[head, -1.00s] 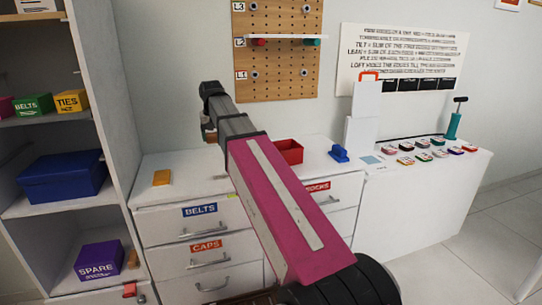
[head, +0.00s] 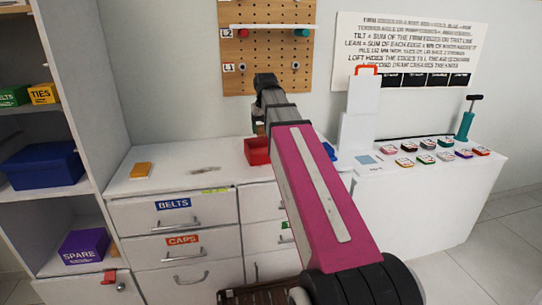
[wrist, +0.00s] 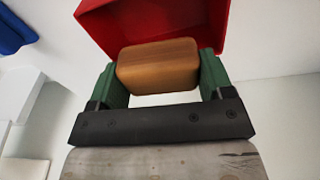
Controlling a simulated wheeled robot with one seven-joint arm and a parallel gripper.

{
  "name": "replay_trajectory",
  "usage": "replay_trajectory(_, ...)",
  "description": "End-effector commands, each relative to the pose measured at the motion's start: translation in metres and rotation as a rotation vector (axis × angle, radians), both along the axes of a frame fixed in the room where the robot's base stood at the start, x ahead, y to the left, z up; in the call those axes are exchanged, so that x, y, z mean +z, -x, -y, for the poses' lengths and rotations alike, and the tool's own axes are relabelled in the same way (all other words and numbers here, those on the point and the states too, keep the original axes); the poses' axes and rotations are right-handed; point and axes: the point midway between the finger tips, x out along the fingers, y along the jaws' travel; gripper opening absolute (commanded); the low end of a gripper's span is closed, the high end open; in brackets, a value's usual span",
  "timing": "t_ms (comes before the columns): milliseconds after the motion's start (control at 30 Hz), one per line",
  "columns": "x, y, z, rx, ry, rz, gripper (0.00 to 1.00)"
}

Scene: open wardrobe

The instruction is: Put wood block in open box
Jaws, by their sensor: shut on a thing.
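My gripper (wrist: 163,80) is shut on the brown wood block (wrist: 158,62), which sits between its green fingers in the wrist view. The red open box (wrist: 150,18) is right beyond the block there. In the head view the red box (head: 257,153) stands on the white drawer unit, and my gripper (head: 258,127) is just above it. The block is hard to make out in the head view. I cannot tell whether the block is inside the box's rim or touches it.
An orange piece (head: 141,170) lies at the left of the drawer top (head: 190,182). A blue object (head: 330,150) is partly behind my arm. A pegboard (head: 268,50) hangs behind. A white stand (head: 358,120) and several small colored items are at the right.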

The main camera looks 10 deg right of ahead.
Motion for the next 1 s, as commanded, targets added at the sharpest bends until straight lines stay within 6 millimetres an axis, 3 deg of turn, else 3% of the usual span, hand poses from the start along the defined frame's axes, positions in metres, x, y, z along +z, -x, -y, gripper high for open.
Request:
replay_trajectory(367,-0.050,0.001,0.000,0.000,0.000,-0.002,0.47)
replay_trajectory(567,-0.063,0.000,0.000,0.000,0.000,-0.001,0.47)
replay_trajectory(833,-0.094,0.001,0.000,0.000,0.000,-0.001,0.47)
replay_trajectory(1000,-0.098,0.000,0.000,0.000,0.000,0.000,0.47)
